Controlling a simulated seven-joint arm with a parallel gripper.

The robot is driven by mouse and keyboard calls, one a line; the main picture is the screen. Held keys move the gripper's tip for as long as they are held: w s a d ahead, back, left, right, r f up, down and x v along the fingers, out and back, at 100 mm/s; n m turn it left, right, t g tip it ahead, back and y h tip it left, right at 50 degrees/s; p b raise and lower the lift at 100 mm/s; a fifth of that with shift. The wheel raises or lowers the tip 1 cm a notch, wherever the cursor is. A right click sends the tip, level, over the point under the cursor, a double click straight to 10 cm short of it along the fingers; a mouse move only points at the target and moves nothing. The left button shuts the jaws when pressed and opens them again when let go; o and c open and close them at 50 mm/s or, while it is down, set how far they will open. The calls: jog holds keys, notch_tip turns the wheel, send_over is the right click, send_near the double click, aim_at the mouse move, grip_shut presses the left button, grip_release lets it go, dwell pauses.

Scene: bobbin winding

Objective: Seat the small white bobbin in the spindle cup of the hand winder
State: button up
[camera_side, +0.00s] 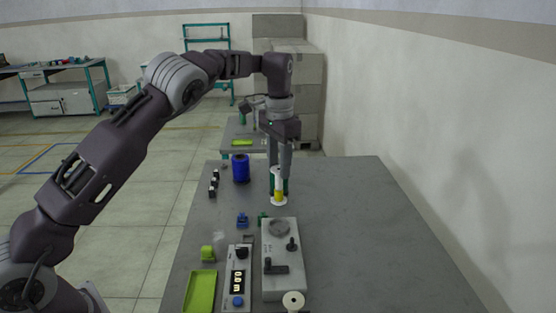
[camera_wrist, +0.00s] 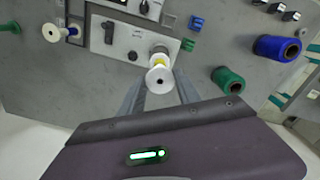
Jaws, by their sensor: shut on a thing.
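My gripper (camera_side: 279,180) points down with its fingers closed around the white bobbin (camera_side: 279,202), which has a yellow winding. The bobbin looks roughly upright. In the wrist view the bobbin's round flange (camera_wrist: 160,80) with a dark centre hole shows between the fingers. The hand winder (camera_side: 282,285) is a grey box with a dark crank handle and a knob. Its round spindle cup (camera_side: 278,228) is at the far end, empty. In the side view the bobbin appears above and beyond the cup, apart from it. In the wrist view the bobbin partly covers that end of the winder (camera_wrist: 120,38).
A second white bobbin (camera_side: 293,300) is at the winder's near end. Left of the winder are a counter box (camera_side: 238,285) and a green tray (camera_side: 200,291). A blue spool (camera_side: 241,168) and a green spool (camera_wrist: 228,80) stand farther back. The table's right side is clear.

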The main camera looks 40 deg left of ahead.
aim_at(279, 199)
jog(key=shift+f, duration=3.55)
jog(key=shift+f, duration=0.5)
jog(key=shift+f, duration=0.45)
jog(key=o, duration=1.1)
jog(key=shift+r, duration=0.1)
jog(key=shift+r, duration=3.4)
jog(key=shift+r, duration=0.1)
